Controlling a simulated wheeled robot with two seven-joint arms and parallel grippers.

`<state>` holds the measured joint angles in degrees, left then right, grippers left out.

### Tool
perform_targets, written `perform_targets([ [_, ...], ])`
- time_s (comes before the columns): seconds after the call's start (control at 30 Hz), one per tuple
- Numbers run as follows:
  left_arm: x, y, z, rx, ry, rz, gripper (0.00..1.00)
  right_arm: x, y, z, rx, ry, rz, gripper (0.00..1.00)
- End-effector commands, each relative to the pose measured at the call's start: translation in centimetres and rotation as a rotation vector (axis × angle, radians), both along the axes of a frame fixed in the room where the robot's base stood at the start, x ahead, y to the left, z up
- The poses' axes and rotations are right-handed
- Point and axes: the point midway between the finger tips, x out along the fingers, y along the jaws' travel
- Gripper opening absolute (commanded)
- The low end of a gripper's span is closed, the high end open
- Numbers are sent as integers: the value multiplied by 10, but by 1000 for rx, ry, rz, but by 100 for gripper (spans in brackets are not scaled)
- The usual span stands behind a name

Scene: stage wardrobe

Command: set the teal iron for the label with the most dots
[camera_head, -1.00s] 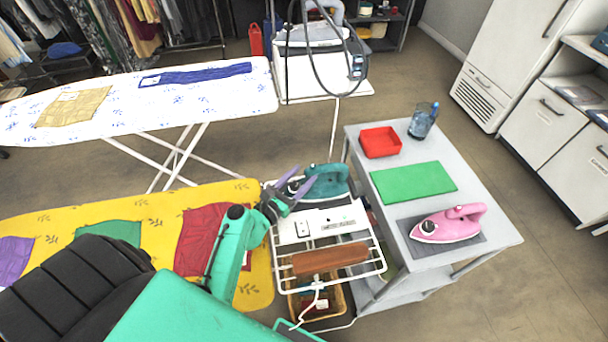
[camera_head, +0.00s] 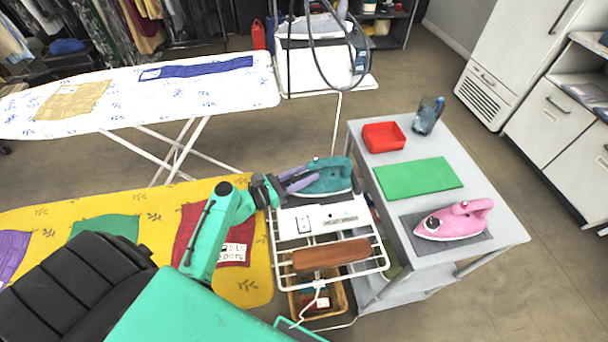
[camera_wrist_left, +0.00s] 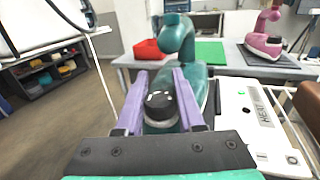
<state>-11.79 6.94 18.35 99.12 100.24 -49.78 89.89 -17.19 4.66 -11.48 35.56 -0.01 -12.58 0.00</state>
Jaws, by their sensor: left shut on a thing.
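The teal iron (camera_head: 330,180) stands at the back end of the white wire rack (camera_head: 380,258). It also shows in the left wrist view (camera_wrist_left: 196,82). A black dial (camera_wrist_left: 161,106) with white marks sits on its near end. My left gripper (camera_head: 300,181) has its purple fingers shut on the dial, one on each side. The dial's exact setting is too small to read. A white label (camera_head: 231,252) with small marks lies on the red cloth (camera_head: 190,233); part of it is hidden by my arm. My right gripper is out of view.
A white panel (camera_head: 320,217) with printing and a brown block (camera_head: 330,254) lie on the rack. The grey cart (camera_head: 480,262) on the right holds a pink iron (camera_head: 453,221), green mat (camera_head: 418,178), red tray (camera_head: 384,137) and blue jug (camera_head: 428,116). Ironing boards are left.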

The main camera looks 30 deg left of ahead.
Motion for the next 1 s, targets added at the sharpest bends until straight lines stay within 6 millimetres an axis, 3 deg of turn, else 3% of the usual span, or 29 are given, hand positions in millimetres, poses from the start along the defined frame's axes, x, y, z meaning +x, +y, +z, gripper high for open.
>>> perform_targets([
  [0.03,-1,0,-6,5,4,-45,0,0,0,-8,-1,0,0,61],
  [0.57,-13,-11,-8,5,5,-548,0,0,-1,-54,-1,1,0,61],
  [1.0,-25,-14,-10,5,6,-961,0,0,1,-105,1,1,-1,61],
])
